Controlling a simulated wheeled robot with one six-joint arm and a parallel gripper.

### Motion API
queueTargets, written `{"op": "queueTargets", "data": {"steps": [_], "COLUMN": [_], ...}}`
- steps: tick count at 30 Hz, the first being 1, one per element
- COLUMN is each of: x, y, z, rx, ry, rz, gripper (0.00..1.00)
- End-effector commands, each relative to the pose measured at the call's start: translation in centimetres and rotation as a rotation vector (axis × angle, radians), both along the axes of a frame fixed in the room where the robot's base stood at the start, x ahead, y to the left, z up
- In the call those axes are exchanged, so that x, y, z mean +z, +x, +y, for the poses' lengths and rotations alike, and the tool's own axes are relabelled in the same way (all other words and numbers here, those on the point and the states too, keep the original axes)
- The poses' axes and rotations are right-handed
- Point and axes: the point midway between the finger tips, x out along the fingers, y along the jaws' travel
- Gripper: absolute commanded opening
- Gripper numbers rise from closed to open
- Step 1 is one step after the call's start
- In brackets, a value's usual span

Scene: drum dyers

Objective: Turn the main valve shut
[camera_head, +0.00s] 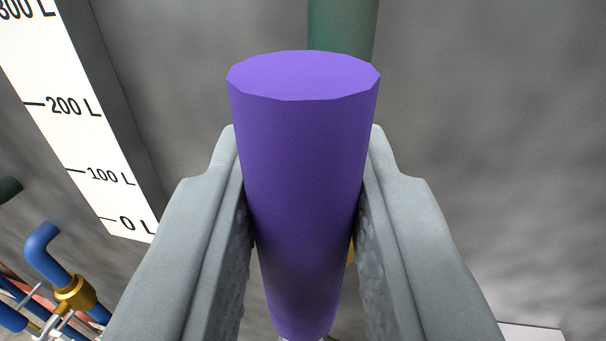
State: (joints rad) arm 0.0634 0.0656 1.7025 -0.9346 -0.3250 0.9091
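A purple cylinder (303,170) with a flat, many-sided top fills the middle of the view, between the two grey fingers of my gripper (303,135). The fingers press against its left and right sides, and its top rises above the fingertips. The cylinder looks like a handle and narrows toward the bottom of the picture, where a small pale part shows at its end. What it joins is hidden, so I cannot tell for sure that it belongs to the main valve.
A green pipe (342,28) shows behind the cylinder's top. A white litre scale (65,110) is at the upper left. At the lower left are a blue bent pipe (42,248) and a brass fitting (78,294). Grey surface lies behind and to the right.

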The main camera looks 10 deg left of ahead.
Motion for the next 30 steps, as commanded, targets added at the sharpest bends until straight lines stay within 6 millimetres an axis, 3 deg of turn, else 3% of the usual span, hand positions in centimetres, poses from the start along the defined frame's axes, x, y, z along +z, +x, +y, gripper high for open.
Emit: {"op": "queueTargets", "data": {"steps": [11, 30], "x": [-0.1, -2.5], "y": [0.0, 0.0], "z": [-1.2, -6.8], "rx": [-0.001, -0.002], "ry": [0.106, 0.68], "rz": [0.001, 0.001], "gripper": [0.0, 0.0]}}
